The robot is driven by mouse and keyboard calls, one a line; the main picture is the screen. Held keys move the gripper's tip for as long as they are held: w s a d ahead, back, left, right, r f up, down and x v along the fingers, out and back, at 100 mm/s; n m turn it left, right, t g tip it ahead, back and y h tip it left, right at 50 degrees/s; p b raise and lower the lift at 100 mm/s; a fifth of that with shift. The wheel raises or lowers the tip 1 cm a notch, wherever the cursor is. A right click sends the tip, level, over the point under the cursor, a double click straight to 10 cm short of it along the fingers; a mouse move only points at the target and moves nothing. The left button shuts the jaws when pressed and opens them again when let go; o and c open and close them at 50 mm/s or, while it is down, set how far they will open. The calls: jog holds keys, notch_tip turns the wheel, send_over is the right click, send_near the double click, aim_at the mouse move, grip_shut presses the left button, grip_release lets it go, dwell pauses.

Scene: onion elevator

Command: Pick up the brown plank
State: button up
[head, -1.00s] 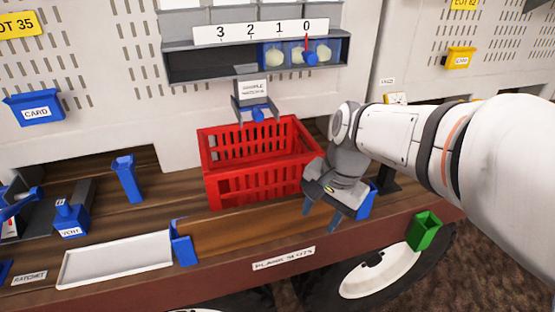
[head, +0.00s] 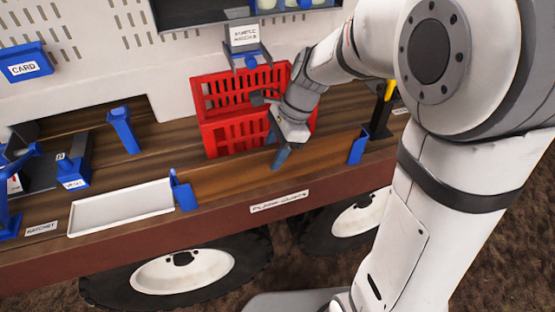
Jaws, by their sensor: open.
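The brown plank (head: 232,180) stands on its long edge along the front of the cart's wooden bed. Its ends sit at a left blue bracket (head: 184,192) and a right blue bracket (head: 358,146). My gripper (head: 279,152) is open and points down over the middle of the plank. One finger overlaps the plank's upper part in the picture. I cannot tell whether it touches. The other finger is partly hidden, and nothing shows between the fingers.
A red crate (head: 230,140) stands right behind the plank and my gripper. A white tray (head: 120,207) lies left of the plank. A blue holder (head: 123,130) stands at the back left. A label plate (head: 279,202) is on the cart's front edge, above the wheels.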

jog(key=shift+s+a+f, duration=0.1)
jog(key=shift+a+f, duration=0.15)
jog(key=shift+f, duration=0.45)
jog(key=shift+c, duration=0.4)
grip_shut()
